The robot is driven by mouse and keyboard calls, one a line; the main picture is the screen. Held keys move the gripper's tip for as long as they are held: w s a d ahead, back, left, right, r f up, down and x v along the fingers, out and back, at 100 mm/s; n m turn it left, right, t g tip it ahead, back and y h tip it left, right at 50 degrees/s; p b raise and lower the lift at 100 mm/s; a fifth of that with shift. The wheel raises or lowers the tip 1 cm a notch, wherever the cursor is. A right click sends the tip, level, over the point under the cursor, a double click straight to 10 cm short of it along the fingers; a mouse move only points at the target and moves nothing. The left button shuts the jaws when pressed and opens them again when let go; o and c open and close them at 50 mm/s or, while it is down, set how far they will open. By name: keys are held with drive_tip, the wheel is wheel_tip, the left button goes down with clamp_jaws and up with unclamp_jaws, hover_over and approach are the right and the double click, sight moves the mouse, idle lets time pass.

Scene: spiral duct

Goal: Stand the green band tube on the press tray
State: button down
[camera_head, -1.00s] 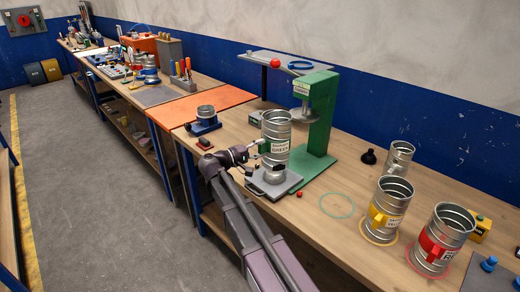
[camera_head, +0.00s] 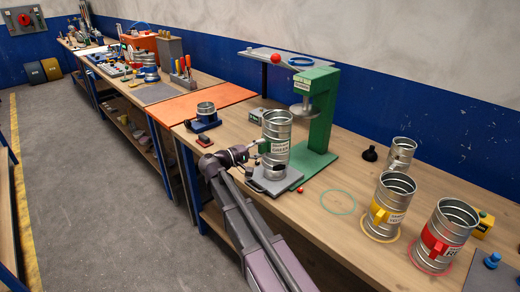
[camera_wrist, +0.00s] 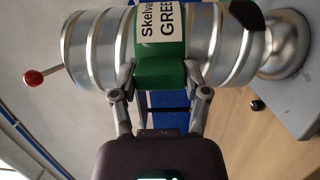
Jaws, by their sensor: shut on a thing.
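The green band tube (camera_head: 277,133) is a ribbed silver tube with a green band and a white label. It stands upright over the grey press tray (camera_head: 292,182) beside the green press. My gripper (camera_head: 262,150) is shut on the tube's green band from the left. In the wrist view the tube (camera_wrist: 100,45) lies sideways across the picture, and my gripper (camera_wrist: 162,78) has its fingers on either side of a green block on the band. A flared silver piece (camera_wrist: 285,50) is at the tube's lower end, over the tray. I cannot tell whether the tube rests on the tray.
The green press frame (camera_head: 320,115) rises right behind the tube, with its round silver press head (camera_head: 303,110) close by. A yellow band tube (camera_head: 388,205) and a red band tube (camera_head: 443,235) stand to the right. An empty green ring (camera_head: 338,202) marks bare bench.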

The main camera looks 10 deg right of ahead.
sight(267, 160)
drive_tip(key=shift+f+b, duration=2.8)
drive_tip(key=shift+f, duration=0.05)
idle(0.4)
unclamp_jaws()
drive_tip(key=shift+a, duration=0.1)
drive_tip(key=v, duration=1.1)
drive_tip(key=shift+s+a, duration=0.25)
drive_tip(key=shift+a, duration=0.05)
idle(0.8)
